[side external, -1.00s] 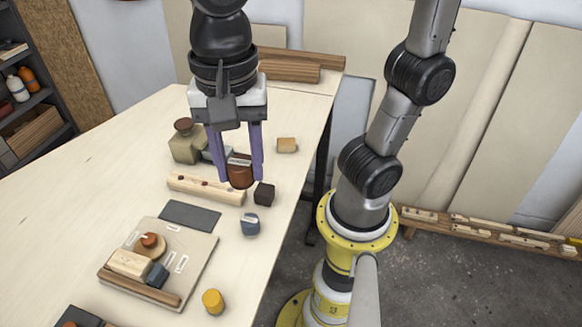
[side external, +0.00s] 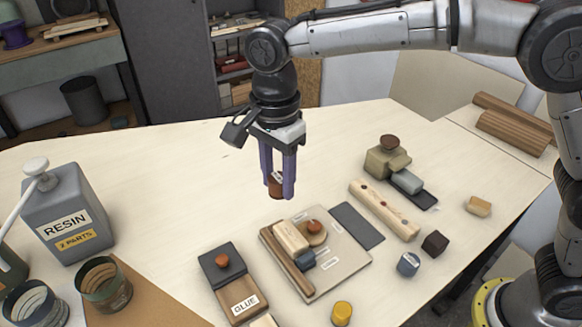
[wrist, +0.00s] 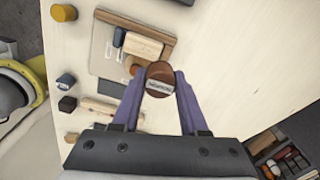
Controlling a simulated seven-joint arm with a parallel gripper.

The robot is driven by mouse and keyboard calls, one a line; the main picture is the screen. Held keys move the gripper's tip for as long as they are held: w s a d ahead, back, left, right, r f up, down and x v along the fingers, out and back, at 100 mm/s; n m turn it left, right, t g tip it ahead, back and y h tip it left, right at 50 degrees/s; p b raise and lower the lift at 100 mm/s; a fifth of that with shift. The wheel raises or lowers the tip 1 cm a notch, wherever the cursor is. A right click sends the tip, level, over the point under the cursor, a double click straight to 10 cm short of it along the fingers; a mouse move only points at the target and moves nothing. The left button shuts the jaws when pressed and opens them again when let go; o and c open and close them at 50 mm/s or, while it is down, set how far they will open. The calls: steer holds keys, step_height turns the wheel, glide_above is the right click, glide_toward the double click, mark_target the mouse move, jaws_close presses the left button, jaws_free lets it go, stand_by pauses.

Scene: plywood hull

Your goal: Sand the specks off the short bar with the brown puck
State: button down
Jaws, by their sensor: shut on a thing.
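The brown puck (side external: 275,187) is held between the purple fingers of my gripper (side external: 278,194), which is shut on it. In the wrist view the puck (wrist: 159,80) shows a pale label between the fingertips (wrist: 160,88). The puck appears to be above bare table, apart from the bar. The short bar (side external: 385,210) is pale wood and lies to the right of my gripper, beyond the tan board. Several dark reddish specks show on its top. The bar is partly hidden by my gripper in the wrist view (wrist: 98,107).
A tan board (side external: 345,278) carrying wooden pieces and a dark grey pad (side external: 358,225) lie between gripper and bar. A dark cube (side external: 434,243), blue-grey piece (side external: 408,264) and olive block (side external: 383,163) surround the bar. A resin jug (side external: 62,215) stands left. The table's back is clear.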

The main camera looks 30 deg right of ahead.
mark_target(283, 226)
steer(key=shift+d+f, duration=0.1)
steer(key=shift+f, duration=3.3)
steer(key=shift+s+f, duration=0.5)
steer(key=shift+f, duration=0.15)
steer(key=shift+s, duration=3)
steer(key=shift+w, duration=3.5)
steer(key=shift+r, duration=4.1)
